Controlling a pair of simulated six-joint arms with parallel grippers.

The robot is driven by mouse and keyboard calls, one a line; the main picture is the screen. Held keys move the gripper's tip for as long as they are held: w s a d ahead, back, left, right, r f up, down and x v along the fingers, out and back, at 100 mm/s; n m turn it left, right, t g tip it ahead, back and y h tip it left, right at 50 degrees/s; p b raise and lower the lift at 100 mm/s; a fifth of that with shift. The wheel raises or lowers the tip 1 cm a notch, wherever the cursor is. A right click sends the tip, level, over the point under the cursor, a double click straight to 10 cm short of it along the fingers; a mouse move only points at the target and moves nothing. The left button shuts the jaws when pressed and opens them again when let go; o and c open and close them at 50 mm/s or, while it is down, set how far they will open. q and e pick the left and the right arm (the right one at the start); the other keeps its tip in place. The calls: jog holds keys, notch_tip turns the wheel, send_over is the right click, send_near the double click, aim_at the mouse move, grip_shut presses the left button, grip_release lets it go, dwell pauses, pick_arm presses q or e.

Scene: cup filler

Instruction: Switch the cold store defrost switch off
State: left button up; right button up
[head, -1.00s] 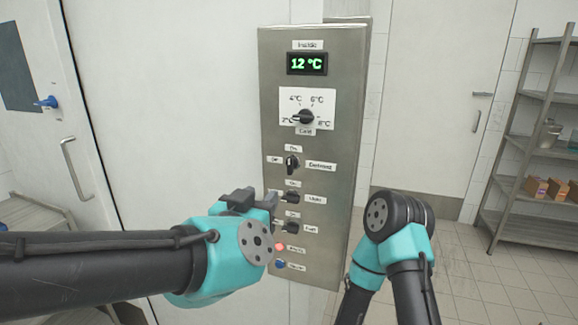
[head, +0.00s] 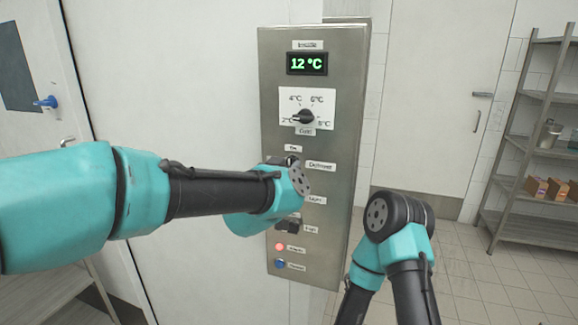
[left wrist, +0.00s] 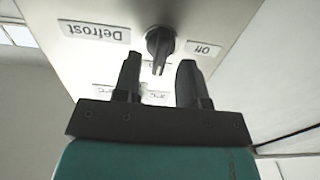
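The defrost switch (left wrist: 160,43) is a black rotary knob on the steel control panel (head: 340,100). In the upside-down left wrist view, its narrow end points down the picture, away from the "Off" label (left wrist: 205,48) at its side. The "Defrost" label (left wrist: 95,31) is on the other side. My left gripper (left wrist: 159,62) is open, its two fingers pointing at the panel on either side of the knob's line; I cannot tell whether they touch it. In the head view my left wrist hides most of the knob. My right gripper is out of view.
The panel also holds a 12 °C display (head: 307,63), a temperature dial (head: 304,116), a lower black switch (head: 288,226), a red lamp (head: 279,247) and a blue button (head: 280,264). Shelves (head: 540,150) stand far right.

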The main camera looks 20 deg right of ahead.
pick_arm(q)
jog(key=shift+x, duration=1)
grip_shut()
